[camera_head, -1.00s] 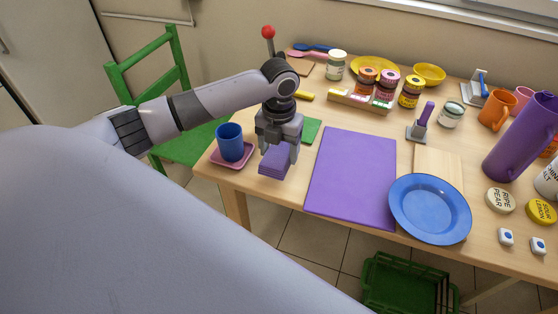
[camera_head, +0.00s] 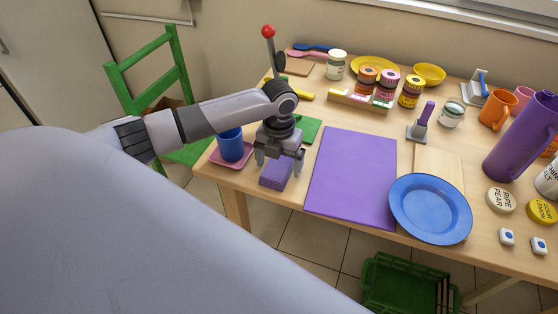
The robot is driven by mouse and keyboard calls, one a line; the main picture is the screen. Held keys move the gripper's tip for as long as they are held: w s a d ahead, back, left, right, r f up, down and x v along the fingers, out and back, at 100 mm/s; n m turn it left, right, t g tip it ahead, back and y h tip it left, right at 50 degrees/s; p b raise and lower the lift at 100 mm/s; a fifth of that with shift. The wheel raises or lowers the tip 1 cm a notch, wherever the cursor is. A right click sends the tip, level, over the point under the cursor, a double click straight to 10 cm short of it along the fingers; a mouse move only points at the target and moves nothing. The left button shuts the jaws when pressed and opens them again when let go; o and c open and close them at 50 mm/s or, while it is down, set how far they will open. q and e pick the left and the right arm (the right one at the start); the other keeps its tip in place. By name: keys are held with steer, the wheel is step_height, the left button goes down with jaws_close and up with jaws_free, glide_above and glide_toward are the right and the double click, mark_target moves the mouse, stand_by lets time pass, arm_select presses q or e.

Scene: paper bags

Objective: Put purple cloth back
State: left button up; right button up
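The purple cloth (camera_head: 276,175) is a small folded block on the wooden table near its front left edge, between the pink saucer and the purple mat. My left gripper (camera_head: 279,159) is directly above it, pointing down. Its fingers are spread apart, one at each side of the cloth's upper part, and look open. I cannot tell whether a fingertip still touches the cloth. My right gripper is out of view.
A blue cup (camera_head: 230,143) on a pink saucer (camera_head: 246,157) stands close left of my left gripper. A green cloth (camera_head: 312,130) lies behind it. The purple mat (camera_head: 350,180) and blue plate (camera_head: 430,208) are to the right. The mat is bare.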

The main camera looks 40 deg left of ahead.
mark_target(279, 163)
arm_select(q)
step_height(279, 163, up, 12)
steer(key=shift+r+p, duration=0.2)
steer(key=shift+p, duration=0.15)
stand_by(0.5)
